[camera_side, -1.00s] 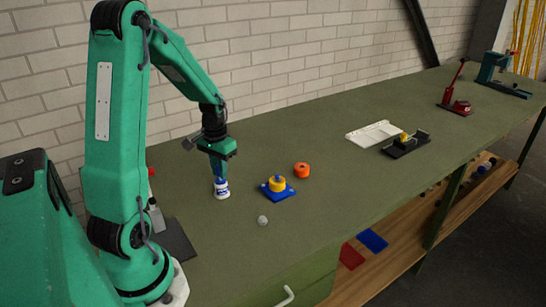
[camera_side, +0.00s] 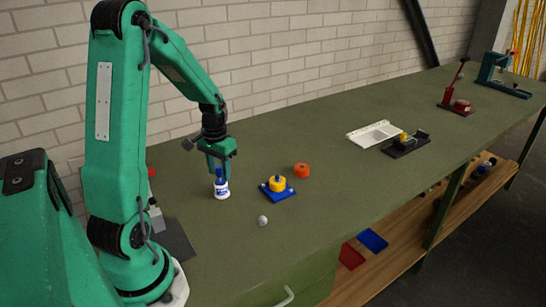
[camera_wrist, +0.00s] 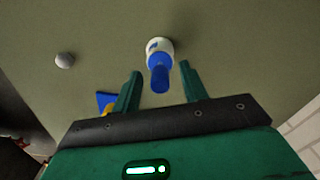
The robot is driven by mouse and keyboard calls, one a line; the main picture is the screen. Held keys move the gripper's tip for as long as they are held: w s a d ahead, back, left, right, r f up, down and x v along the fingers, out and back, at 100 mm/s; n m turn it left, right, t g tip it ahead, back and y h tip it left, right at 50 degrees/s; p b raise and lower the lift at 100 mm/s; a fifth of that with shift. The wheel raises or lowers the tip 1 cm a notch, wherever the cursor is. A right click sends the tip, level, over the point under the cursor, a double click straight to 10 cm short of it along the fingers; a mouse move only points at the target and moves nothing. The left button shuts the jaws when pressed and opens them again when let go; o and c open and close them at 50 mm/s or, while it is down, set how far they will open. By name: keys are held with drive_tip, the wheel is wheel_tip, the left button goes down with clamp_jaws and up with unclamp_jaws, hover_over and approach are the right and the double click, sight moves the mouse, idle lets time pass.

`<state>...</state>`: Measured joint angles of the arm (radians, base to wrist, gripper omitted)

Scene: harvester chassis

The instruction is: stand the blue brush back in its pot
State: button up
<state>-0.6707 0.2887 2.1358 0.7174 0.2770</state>
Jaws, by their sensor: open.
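The white pot (camera_side: 222,193) with a blue mark stands upright on the green bench top, directly below my gripper (camera_side: 218,164). The blue brush (camera_side: 219,175) stands in the pot, its handle rising towards my gripper. In the wrist view the blue handle (camera_wrist: 159,76) points at the camera and overlaps the white pot (camera_wrist: 160,47). The fingers of my gripper (camera_wrist: 160,68) are apart, one on each side of the handle, with a gap visible on both sides. The brush's lower end is hidden inside the pot.
A blue plate (camera_side: 278,193) with a yellow round part (camera_side: 277,183) lies right of the pot. An orange ring (camera_side: 301,170) and a grey ball (camera_side: 262,221) are nearby. A white tray (camera_side: 373,134) and a black fixture (camera_side: 405,146) stand farther right. The bench between is clear.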

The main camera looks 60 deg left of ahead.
drive_tip(key=shift+r, duration=3.85)
drive_tip(key=shift+w+d+r, duration=0.1)
drive_tip(key=shift+d+r, duration=0.15)
drive_tip(key=shift+d, duration=0.15)
drive_tip(key=s+d+r+m+t, duration=0.2)
drive_tip(key=d+r, duration=0.3)
drive_tip(key=d, duration=0.6)
drive_tip(key=s+d+r+m+t, duration=0.2)
drive_tip(key=s+d+r+t, duration=0.1)
drive_tip(key=d, duration=0.8)
drive_tip(key=shift+s+r+m+t, duration=0.3)
drive_tip(key=shift+s+r, duration=0.6)
